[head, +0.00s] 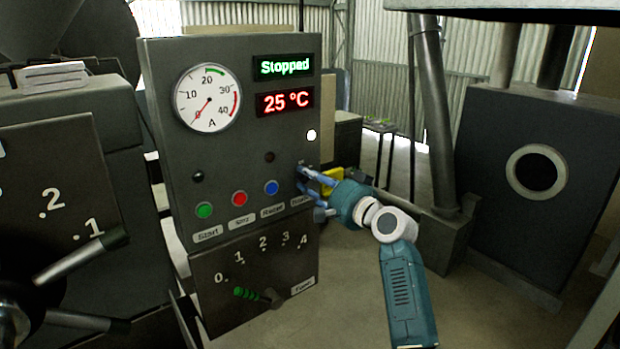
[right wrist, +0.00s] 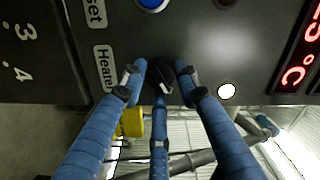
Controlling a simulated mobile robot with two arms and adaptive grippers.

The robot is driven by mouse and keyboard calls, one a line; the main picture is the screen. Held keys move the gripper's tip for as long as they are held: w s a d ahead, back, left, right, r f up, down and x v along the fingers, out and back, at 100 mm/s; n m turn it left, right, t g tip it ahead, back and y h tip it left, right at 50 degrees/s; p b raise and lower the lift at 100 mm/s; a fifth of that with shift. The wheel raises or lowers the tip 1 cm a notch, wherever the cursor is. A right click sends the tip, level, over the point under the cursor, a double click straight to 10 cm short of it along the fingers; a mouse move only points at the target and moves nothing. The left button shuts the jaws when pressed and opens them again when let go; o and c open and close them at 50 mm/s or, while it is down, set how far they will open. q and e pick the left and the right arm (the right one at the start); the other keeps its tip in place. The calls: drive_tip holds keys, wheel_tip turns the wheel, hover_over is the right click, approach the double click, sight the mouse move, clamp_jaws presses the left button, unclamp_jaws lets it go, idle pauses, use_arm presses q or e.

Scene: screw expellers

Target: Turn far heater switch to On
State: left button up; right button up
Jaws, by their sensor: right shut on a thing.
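The heater switch is a small dark knob (right wrist: 161,80) on the lower right of the grey control panel (head: 240,150), above the label "Heater" (head: 301,200). In the right wrist view this label (right wrist: 104,68) lies beside the knob. My right gripper (head: 308,190), with blue segmented fingers, is shut around the knob; the fingertips also show in the right wrist view (right wrist: 160,85). The fingers cover much of the knob, so I cannot tell which position it is in. My left gripper is not in view.
The panel has a dial gauge (head: 207,97), a "Stopped" display (head: 284,66), a red "25 °C" display (head: 285,102) and a lit white lamp (head: 311,135). Green, red and blue (head: 271,188) buttons sit left of my gripper.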

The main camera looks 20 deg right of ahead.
drive_tip(key=shift+d+r, duration=0.2)
drive_tip(key=shift+r, duration=0.3)
drive_tip(key=o, duration=1.1)
drive_tip(key=shift+o, duration=0.2)
drive_tip(key=shift+f, duration=0.25)
drive_tip(key=v, duration=1.2)
